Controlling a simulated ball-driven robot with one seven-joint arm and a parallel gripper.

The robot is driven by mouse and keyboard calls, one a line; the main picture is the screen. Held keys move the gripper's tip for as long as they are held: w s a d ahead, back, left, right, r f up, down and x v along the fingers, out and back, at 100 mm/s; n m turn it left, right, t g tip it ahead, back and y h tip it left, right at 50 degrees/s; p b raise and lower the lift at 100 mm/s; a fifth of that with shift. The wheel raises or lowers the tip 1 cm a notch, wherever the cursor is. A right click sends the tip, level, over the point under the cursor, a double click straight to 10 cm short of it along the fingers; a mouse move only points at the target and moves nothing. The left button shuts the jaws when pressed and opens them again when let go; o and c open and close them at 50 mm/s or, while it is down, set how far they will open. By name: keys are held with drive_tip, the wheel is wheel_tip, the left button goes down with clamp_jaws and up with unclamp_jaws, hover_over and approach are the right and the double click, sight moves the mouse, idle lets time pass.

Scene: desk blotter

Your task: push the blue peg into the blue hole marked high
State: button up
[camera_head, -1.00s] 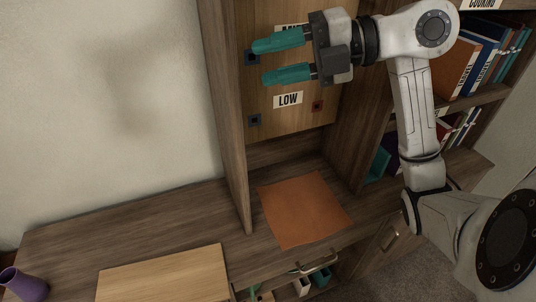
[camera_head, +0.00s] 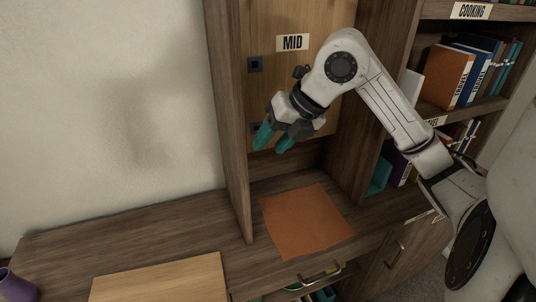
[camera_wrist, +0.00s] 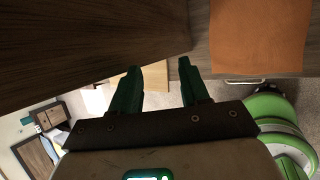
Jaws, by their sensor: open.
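My gripper (camera_head: 271,148) is open and empty in front of the lower part of the wooden panel (camera_head: 282,75), its teal fingers pointing down and to the left. In the wrist view my gripper (camera_wrist: 159,68) also shows nothing between its fingers. Another blue-rimmed hole (camera_head: 254,128) lies lower on the panel, just left of my gripper. I see no label reading high and make out no blue peg. My gripper and arm hide part of the panel.
An orange blotter (camera_head: 305,222) lies on the desk below the panel; it also shows in the wrist view (camera_wrist: 258,35). A wooden board (camera_head: 160,278) and a purple vase (camera_head: 15,287) are at left. Upright cabinet sides flank the panel. Bookshelves stand at right.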

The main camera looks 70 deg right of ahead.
drive_tip(key=shift+s+d+f+g+h, duration=0.1)
drive_tip(key=shift+d+f+g+h, duration=0.05)
drive_tip(key=shift+f, duration=0.35)
drive_tip(key=shift+s+d+f+g+h, duration=0.1)
drive_tip(key=shift+d+f+g+h, duration=0.05)
drive_tip(key=shift+f, duration=0.3)
drive_tip(key=shift+s, duration=0.1)
